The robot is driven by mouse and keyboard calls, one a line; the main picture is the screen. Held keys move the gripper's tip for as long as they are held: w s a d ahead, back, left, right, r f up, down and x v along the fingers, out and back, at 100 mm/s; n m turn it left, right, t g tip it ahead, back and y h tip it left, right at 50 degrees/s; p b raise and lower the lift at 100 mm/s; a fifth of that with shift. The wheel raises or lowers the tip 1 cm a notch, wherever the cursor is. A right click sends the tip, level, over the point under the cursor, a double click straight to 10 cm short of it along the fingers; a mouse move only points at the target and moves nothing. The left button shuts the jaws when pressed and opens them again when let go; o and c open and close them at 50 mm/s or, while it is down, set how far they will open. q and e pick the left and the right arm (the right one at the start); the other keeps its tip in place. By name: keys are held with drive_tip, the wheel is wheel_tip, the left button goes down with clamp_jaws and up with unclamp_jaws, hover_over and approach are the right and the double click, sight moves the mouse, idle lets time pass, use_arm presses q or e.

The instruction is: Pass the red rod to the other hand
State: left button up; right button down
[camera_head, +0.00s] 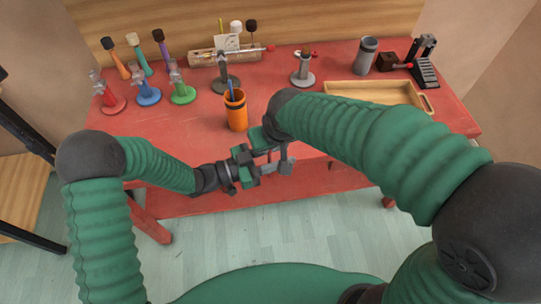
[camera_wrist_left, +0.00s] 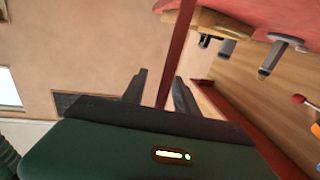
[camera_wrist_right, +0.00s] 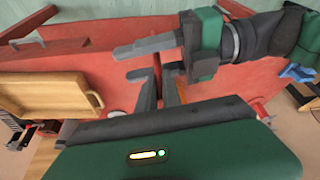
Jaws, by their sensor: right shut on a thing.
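The red rod (camera_wrist_right: 157,68) shows in the right wrist view between the fingers of my right gripper (camera_wrist_right: 158,92), which is shut on it. My left gripper (camera_wrist_right: 145,57) comes in from the right of that view, with its two grey fingers apart near the rod's far end. In the left wrist view a dark red bar, seemingly the rod (camera_wrist_left: 177,50), runs between the spread fingers of my left gripper (camera_wrist_left: 160,92). In the head view my left gripper (camera_head: 275,168) is in front of the table; my right gripper is largely hidden and the rod is not clear.
On the red table (camera_head: 310,125) stand an orange cup (camera_head: 236,112), several coloured stands at the left, a grey stand (camera_head: 303,70), a grey cylinder (camera_head: 363,56) and a wooden tray (camera_head: 375,92). The room in front of the table is free.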

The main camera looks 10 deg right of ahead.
use_arm(q)
clamp_jaws()
use_arm(e)
drive_tip(key=c, duration=1.5)
unclamp_jaws()
drive_tip(key=shift+o, duration=0.2)
